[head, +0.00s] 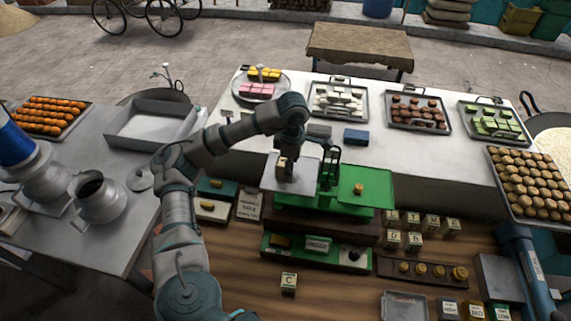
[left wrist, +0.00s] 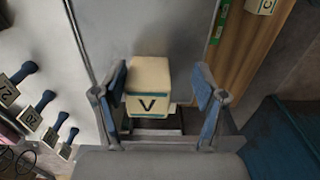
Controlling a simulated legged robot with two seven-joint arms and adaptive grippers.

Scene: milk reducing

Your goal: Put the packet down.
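A cream, box-shaped packet marked V (left wrist: 148,88) sits between the fingers of my left gripper (left wrist: 160,98) in the left wrist view. A gap shows between the packet and the right-hand finger; the left-hand finger is close beside it. In the head view the left gripper (head: 286,163) points down over the grey left pan (head: 300,180) of a green balance scale (head: 325,203). The packet (head: 281,167) shows there as a small tan block, partly hidden by the gripper. I cannot tell whether it touches the pan. My right gripper is not in view.
The scale's green right pan (head: 366,188) holds a small brass-coloured piece. Several lettered cubes (head: 415,240) and a rack of brass weights (head: 430,270) lie to the right. Trays of sweets line the white counter (head: 440,150) behind. Metal pots (head: 97,200) stand at left.

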